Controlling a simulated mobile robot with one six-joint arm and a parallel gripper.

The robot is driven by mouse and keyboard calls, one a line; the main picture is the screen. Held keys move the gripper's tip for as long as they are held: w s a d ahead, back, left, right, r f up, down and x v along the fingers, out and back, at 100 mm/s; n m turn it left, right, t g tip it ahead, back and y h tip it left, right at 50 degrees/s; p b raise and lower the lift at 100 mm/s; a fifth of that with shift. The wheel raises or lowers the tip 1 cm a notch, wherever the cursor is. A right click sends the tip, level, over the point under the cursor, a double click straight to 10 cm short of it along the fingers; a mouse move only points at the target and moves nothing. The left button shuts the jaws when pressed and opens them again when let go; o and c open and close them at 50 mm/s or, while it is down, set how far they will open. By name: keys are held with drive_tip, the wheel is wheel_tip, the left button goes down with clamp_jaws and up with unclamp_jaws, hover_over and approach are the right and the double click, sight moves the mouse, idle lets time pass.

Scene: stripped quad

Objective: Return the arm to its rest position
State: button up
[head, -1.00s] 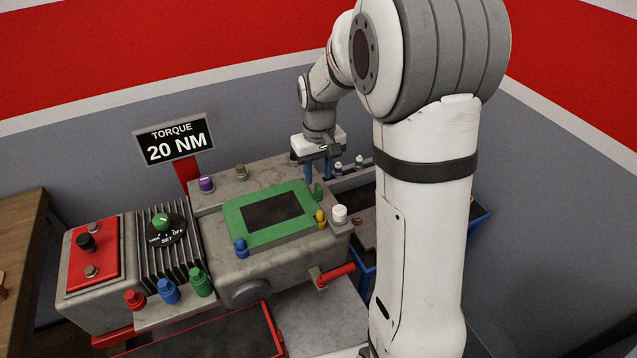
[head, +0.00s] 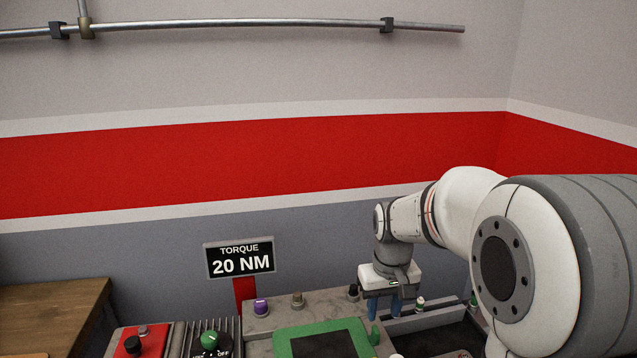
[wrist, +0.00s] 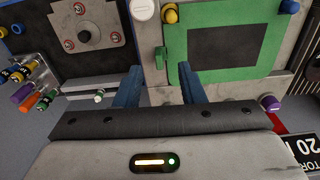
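My gripper (head: 383,306) hangs from my white and grey arm at the lower right of the head view, pointing down over the back of the grey machine block. In the wrist view, its two blue fingers (wrist: 158,78) stand apart with a clear gap. I see nothing held between them. Beyond the fingers are a green-framed panel (wrist: 243,72) and a white round cap (wrist: 144,9). The fingertips appear apart from the block, though the exact height is hard to tell.
A torque sign reading 20 NM (head: 239,258) stands left of my gripper. A wooden table (head: 50,309) is at lower left. A metal pipe (head: 240,24) runs along the upper wall. The space above the block looks clear.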

drive_tip(key=s+r+m+t, duration=0.1)
drive_tip(key=s+r+t, duration=0.1)
drive_tip(key=s, duration=1.6)
drive_tip(key=shift+s+d+r+m+t, duration=0.2)
drive_tip(key=shift+r+m+t, duration=0.15)
drive_tip(key=shift+r, duration=0.4)
